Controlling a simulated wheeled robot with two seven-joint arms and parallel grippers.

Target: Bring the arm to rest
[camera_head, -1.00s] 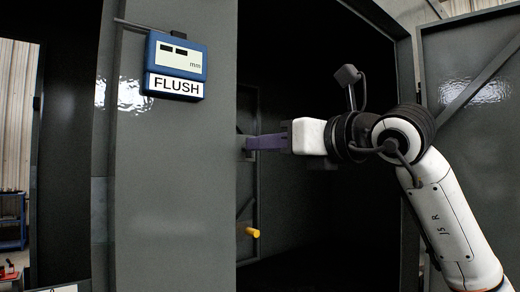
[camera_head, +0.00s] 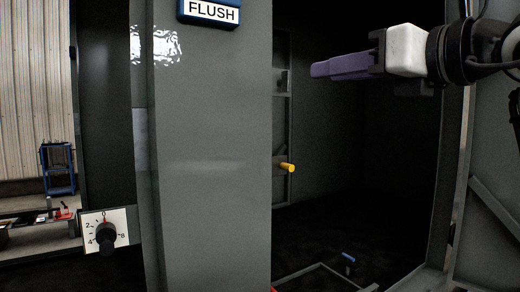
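My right gripper (camera_head: 314,70) comes in from the right at the top of the view, with purple fingers on a white body. It is in front of the dark open interior of the grey enclosure (camera_head: 205,150). The fingers point left and overlap side-on, so I cannot tell whether they are open or shut. No object shows at their tips, and they appear apart from the walls. My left gripper is not in view.
A grey door (camera_head: 492,190) stands at the right, close to my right arm. A blue-handled part (camera_head: 348,257) is low inside. A dial plate (camera_head: 104,231) is at lower left, and a FLUSH sign (camera_head: 211,11) is above.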

